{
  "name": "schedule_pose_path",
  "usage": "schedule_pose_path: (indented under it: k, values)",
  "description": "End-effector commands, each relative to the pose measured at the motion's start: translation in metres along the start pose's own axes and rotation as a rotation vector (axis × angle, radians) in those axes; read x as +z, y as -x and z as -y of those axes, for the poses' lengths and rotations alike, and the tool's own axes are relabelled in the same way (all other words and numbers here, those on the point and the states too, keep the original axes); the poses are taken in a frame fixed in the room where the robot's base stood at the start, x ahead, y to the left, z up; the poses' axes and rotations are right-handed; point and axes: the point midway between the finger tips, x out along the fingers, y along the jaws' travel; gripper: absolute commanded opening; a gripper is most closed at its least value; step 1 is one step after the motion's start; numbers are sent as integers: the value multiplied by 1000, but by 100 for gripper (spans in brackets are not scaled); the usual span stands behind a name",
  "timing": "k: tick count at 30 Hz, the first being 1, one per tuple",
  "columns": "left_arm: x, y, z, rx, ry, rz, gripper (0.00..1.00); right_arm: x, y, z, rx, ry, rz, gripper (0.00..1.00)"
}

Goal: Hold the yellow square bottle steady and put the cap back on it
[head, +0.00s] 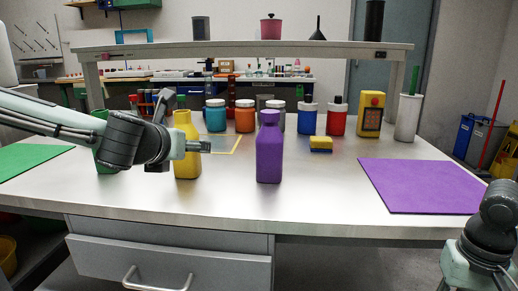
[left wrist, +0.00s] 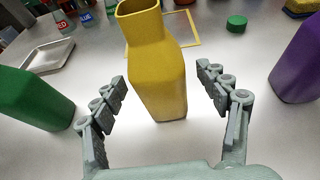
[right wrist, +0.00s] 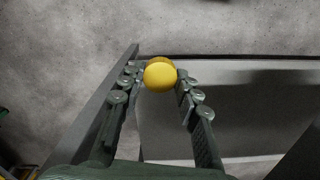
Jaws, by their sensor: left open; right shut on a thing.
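The yellow square bottle (head: 187,168) stands upright on the metal table, left of centre in the head view. The left wrist view shows the yellow bottle (left wrist: 158,80) with an open, uncapped neck. My left gripper (left wrist: 161,80) is open, its fingers apart on either side of the bottle with visible gaps. My right gripper (right wrist: 158,76) is shut on the round yellow cap (right wrist: 160,77), seen in the right wrist view over the floor beside the table. My right gripper's fingers are not clear in the head view.
A purple bottle (head: 269,155) stands right of the yellow one; a green bottle (left wrist: 32,98) stands left. A green cap (left wrist: 237,22) lies behind. Jars (head: 245,116), a yellow-blue sponge (head: 321,144) and a yellow device (head: 370,115) stand farther back. A purple mat (head: 420,185) lies at right.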

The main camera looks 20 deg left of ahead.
Motion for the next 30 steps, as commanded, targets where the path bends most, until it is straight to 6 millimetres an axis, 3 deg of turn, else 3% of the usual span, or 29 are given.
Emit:
schedule_pose_path:
  k: [5, 16, 28, 30]
  values:
    - [-1, -18, 0, 0, -1, 0, 74, 0, -3, 0, 0, 0, 0, 24]
    - [0, -19, 0, 0, -1, 1, 73, 0, -3, 0, 0, 0, 0, 24]
    - [0, -19, 0, 0, -1, 1, 23, 0, -3, 0, 0, 0, 0, 24]
    - [0, -19, 0, 0, -1, 1, 22, 0, -3, 0, 0, 0, 0, 24]
